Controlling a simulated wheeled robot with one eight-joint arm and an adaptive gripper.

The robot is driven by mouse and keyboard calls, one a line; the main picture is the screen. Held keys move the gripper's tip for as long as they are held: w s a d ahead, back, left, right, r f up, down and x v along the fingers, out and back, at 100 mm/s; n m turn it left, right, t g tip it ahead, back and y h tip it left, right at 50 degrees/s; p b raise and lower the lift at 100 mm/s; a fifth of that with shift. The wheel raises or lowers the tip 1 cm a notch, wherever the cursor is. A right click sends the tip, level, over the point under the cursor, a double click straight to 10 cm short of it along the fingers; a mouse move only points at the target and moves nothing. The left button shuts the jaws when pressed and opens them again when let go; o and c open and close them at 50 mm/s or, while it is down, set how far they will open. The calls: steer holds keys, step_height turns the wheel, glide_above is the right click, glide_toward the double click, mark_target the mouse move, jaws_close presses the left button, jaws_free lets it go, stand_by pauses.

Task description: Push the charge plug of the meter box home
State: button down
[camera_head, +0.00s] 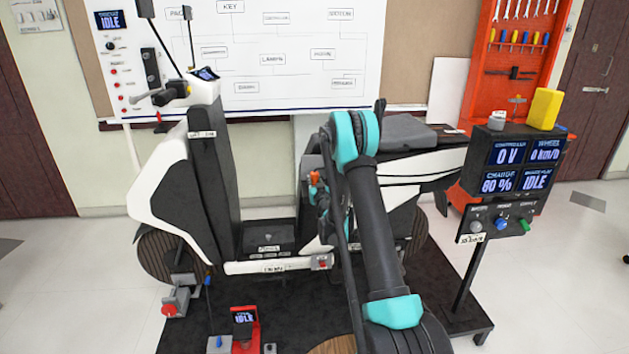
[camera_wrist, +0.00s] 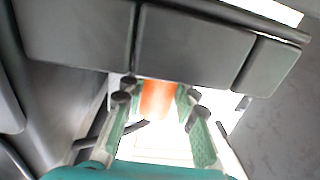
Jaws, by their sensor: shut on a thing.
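An orange plug-like piece (camera_wrist: 158,99) sits between the fingers of my gripper (camera_wrist: 160,108) in the wrist view. My gripper is shut on it, close to a dark grey panel. In the head view the orange piece (camera_head: 315,179) shows beside the scooter's middle, just under the seat's front, partly hidden by my arm. I cannot tell whether it is in a socket, or how deep. A black box with several displays (camera_head: 515,160) stands at the right, reading 0 V, 0 km/h, 80 % and IDLE. A small red box with a display (camera_head: 244,318) stands on the mat.
The white and black scooter (camera_head: 165,180) stands on a dark mat (camera_head: 285,300). A yellow block (camera_head: 545,108) sits on the display box. A grey clamp with a red knob (camera_head: 175,302) is by the front wheel. A red tool board (camera_head: 510,60) stands behind; floor at the left is clear.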

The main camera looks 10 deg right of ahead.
steer(key=shift+f, duration=0.75)
steer(key=c, duration=1.1)
jaws_free()
step_height(320, 180, up, 10)
steer(key=shift+f, duration=0.1)
